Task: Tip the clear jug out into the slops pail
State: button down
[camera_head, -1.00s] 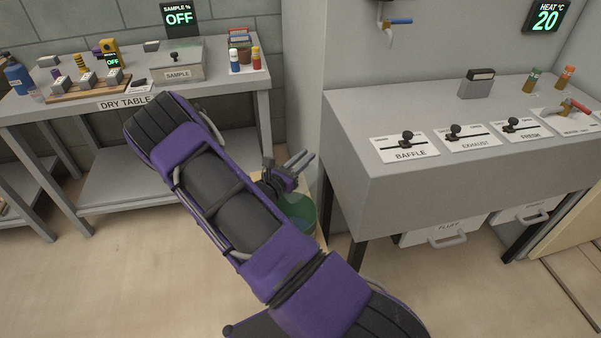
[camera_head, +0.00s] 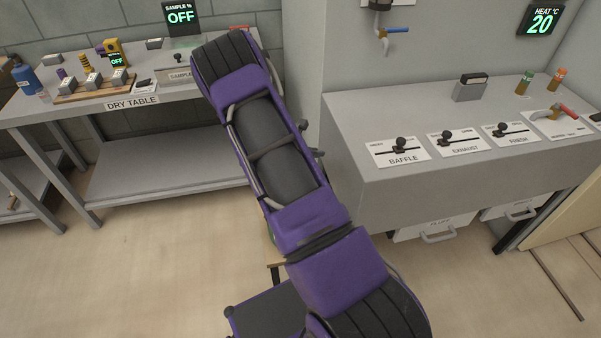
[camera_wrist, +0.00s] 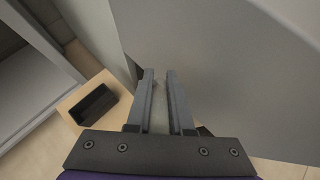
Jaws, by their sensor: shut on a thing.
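My gripper (camera_wrist: 162,75) shows in the wrist view, its two grey fingers nearly parallel with a narrow pale strip between them. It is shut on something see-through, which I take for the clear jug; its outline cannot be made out. In the head view my own purple arm hides the gripper and whatever it holds. A thin greenish sliver (camera_head: 270,232) shows at the arm's left edge, perhaps part of a pail or jug; most of it is hidden. I cannot make out the slops pail for certain.
A wooden stand (camera_wrist: 75,103) bears a dark open box (camera_wrist: 95,103). The grey bench (camera_head: 350,135) with levers stands close on the right. A tap (camera_head: 384,40) hangs on the wall. The dry table (camera_head: 190,95) is at back left. The floor at left is clear.

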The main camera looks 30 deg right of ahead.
jog(key=shift+w+d+f+g+y, duration=0.2)
jog(key=shift+d+f+g+y, duration=0.15)
jog(key=shift+y, duration=0.45)
jog(key=f+y, duration=0.1)
jog(key=f+g+y, duration=0.1)
jog(key=y, duration=0.1)
jog(key=shift+w+d+f+g+b, duration=0.1)
jog(key=shift+d+g+b, duration=0.1)
jog(key=shift+g+b, duration=0.1)
jog(key=shift+y, duration=0.3)
jog(key=y, duration=0.1)
jog(key=a+f+g+y, duration=0.1)
jog(key=f+g+y, duration=0.1)
jog(key=y, duration=0.1)
jog(key=shift+s+a+f, duration=0.1)
jog(key=shift+s+a, duration=0.2)
jog(key=shift+s, duration=0.05)
jog(key=shift+a, duration=0.1)
